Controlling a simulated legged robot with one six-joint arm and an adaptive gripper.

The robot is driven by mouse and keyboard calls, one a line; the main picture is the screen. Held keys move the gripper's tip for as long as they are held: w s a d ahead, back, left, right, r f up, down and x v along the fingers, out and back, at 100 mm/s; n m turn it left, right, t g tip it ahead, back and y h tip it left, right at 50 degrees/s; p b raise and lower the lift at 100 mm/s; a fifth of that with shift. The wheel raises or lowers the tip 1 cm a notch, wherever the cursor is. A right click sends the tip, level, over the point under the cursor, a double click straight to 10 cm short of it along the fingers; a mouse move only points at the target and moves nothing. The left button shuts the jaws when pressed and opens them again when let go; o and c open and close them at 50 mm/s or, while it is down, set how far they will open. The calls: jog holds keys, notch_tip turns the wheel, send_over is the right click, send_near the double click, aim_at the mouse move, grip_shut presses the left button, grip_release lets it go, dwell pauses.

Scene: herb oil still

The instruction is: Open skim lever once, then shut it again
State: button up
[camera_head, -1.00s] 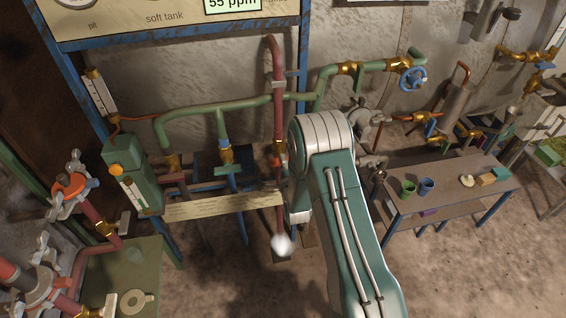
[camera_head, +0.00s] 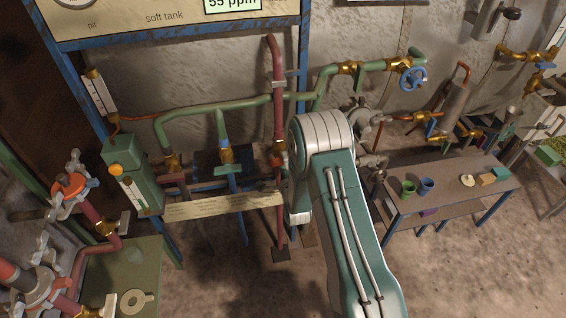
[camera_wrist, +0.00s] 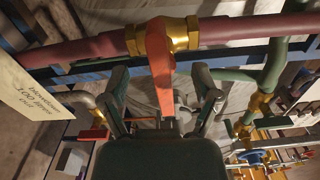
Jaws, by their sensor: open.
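In the wrist view, an orange-red lever (camera_wrist: 160,70) sits on a brass valve (camera_wrist: 180,35) in a maroon pipe (camera_wrist: 100,46). The lever lies crosswise to the pipe and reaches down between my fingers. My gripper (camera_wrist: 161,80) is open, with one finger on each side of the lever. I cannot tell whether either finger touches it. In the head view, the upright maroon pipe (camera_head: 278,100) stands just left of my arm, with a small red part of the valve (camera_head: 278,161) showing. My arm hides my gripper there.
A paper label strip (camera_head: 222,205) crosses the pipe stand. Green pipes (camera_head: 230,107) run behind. A green box with a gauge (camera_head: 134,172) stands at left. A bench with cups (camera_head: 440,195) is at right. The floor in front is clear.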

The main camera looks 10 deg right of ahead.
jog(key=shift+s, duration=1.6)
jog(key=s, duration=1.3)
jog(key=shift+d, duration=0.3)
jog(key=c, duration=0.6)
notch_tip(320, 180, up, 16)
jog(key=w+d+n+g, duration=0.1)
jog(key=w+n+g, duration=0.1)
jog(key=n+g, duration=0.55)
jog(key=shift+c, duration=0.2)
jog(key=s+r+n+g, duration=0.1)
jog(key=s+r+n, duration=0.2)
jog(key=s, duration=0.5)
jog(key=s+d+r+n+g, duration=0.1)
jog(key=s+r+n, duration=0.3)
jog(key=s, duration=0.4)
jog(key=s+r+n+g, duration=0.3)
jog(key=s+r+n, duration=0.1)
jog(key=s, duration=0.4)
jog(key=shift+d+r+h, duration=0.3)
jog(key=shift+d+r, duration=0.1)
jog(key=shift+r, duration=0.45)
